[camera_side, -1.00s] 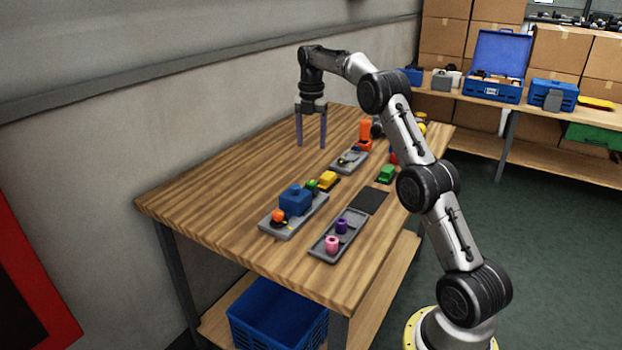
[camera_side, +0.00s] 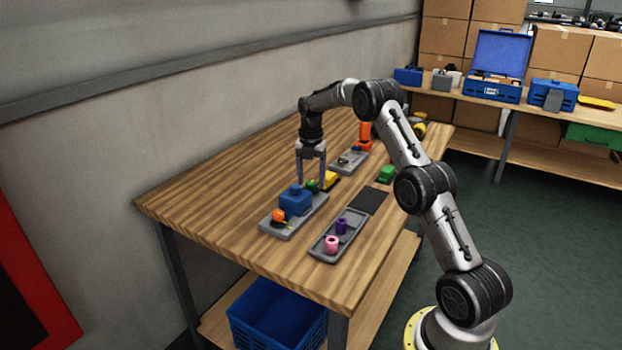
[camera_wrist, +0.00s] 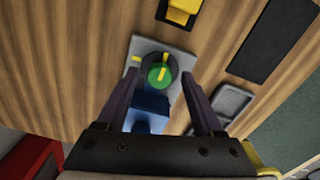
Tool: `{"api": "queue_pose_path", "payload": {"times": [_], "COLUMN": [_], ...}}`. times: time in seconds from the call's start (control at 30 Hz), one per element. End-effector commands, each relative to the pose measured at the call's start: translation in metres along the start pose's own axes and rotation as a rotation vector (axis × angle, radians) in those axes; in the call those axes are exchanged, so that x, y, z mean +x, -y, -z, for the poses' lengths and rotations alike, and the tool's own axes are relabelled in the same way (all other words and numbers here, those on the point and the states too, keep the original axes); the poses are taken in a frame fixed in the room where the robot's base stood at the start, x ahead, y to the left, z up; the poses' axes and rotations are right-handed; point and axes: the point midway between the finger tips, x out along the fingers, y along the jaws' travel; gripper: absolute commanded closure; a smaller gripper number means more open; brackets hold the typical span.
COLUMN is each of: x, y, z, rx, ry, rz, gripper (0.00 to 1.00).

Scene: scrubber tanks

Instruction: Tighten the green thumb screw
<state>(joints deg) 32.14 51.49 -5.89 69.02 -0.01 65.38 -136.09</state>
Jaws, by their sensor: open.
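In the side view the green screw (camera_side: 312,186) shows beside a blue block (camera_side: 295,201) on the same plate. My gripper (camera_side: 312,185) is open and points down just over the screw, with one finger on either side of it. In the wrist view my gripper (camera_wrist: 162,82) has its two fingers spread wide, apart from the screw. Whether the fingertips reach the screw's height is hard to tell.
An orange knob (camera_side: 278,216) is at the plate's near end. A yellow part (camera_side: 331,178) stands just behind the screw. A grey tray (camera_side: 325,250) holds pink and purple pieces to the right, with a black pad (camera_side: 370,201) beyond. The table's left side is clear.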

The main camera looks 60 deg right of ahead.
Motion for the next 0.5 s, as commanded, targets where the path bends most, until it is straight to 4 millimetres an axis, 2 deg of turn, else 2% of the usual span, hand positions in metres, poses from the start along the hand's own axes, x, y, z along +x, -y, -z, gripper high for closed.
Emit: {"api": "queue_pose_path", "payload": {"times": [0.13,0.17,0.5], "x": [0.0000,0.0000,-0.0003], "y": [0.0000,0.0000,0.0001], "z": [0.0000,0.0000,-0.0001], "rx": [0.000,0.000,0.000], "ry": [0.000,0.000,0.000], "rz": [0.000,0.000,0.000], "gripper": [0.31,0.35,0.96]}}
